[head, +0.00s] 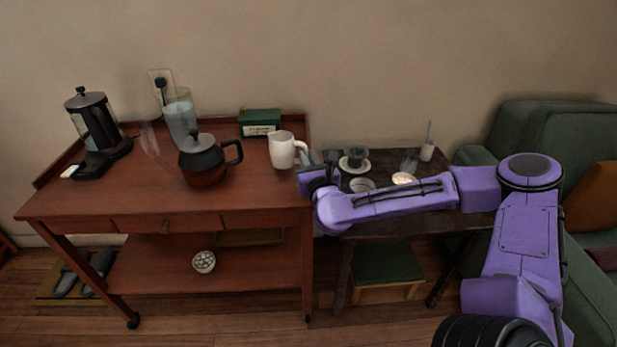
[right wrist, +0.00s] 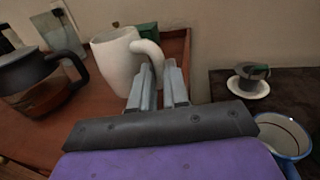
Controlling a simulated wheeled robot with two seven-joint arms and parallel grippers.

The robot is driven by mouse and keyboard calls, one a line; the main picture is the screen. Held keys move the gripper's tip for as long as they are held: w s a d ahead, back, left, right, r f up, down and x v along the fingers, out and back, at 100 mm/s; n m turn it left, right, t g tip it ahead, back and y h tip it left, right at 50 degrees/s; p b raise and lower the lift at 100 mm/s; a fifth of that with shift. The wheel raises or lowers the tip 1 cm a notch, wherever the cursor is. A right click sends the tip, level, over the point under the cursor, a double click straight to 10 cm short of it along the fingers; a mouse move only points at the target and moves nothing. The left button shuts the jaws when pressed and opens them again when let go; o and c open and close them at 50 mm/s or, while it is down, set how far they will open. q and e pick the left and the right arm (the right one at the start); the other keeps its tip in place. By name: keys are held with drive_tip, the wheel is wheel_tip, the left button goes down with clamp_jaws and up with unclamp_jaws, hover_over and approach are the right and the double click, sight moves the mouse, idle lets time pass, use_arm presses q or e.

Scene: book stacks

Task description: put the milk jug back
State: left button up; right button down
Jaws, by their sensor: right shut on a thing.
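The white milk jug (head: 282,150) stands upright at the right end of the red-brown console table (head: 110,200). Its handle points right, towards my right gripper (head: 306,160). In the right wrist view the jug (right wrist: 115,62) is close ahead, and my right gripper (right wrist: 160,88) has its fingers on either side of the handle, shut on it. The jug's base seems to be on the table top or very close to it; I cannot tell which. My left gripper is not in view.
A dark glass teapot (head: 203,160) stands left of the jug, a green box (head: 259,122) behind it. A coffee maker (head: 93,120) and a clear pitcher (head: 180,118) are further left. A dark side table (head: 400,225) with cups stands right, beside a green sofa (head: 540,118).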

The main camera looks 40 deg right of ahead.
wheel_tip(320, 180, down, 3)
drive_tip(key=shift+f+b, duration=0.1)
drive_tip(key=shift+b, duration=0.5)
drive_tip(key=shift+r, duration=0.2)
drive_tip(key=shift+f, duration=0.2)
drive_tip(key=c, duration=1.1)
unclamp_jaws()
drive_tip(key=shift+s, duration=0.1)
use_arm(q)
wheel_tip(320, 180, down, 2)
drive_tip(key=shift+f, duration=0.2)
